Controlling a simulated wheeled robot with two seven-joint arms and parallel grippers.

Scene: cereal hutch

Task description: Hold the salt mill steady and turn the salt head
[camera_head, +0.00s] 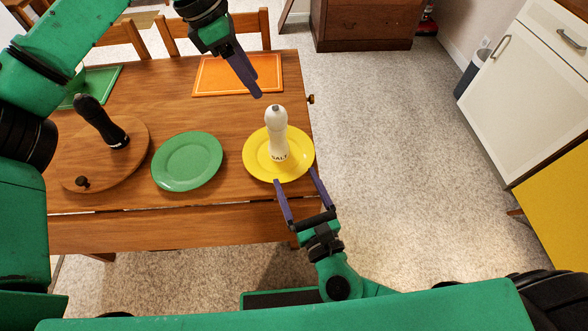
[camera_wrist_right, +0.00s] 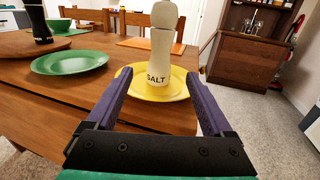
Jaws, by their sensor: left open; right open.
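The white salt mill (camera_head: 277,138) stands upright on the yellow plate (camera_head: 258,168) near the table's right end.
A dark pepper mill (camera_head: 98,120) stands on a round wooden board (camera_head: 72,165) at the left. A green plate (camera_head: 187,161) lies between board and yellow plate. An orange mat (camera_head: 238,75) lies behind the salt mill. Chairs stand along the far side.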

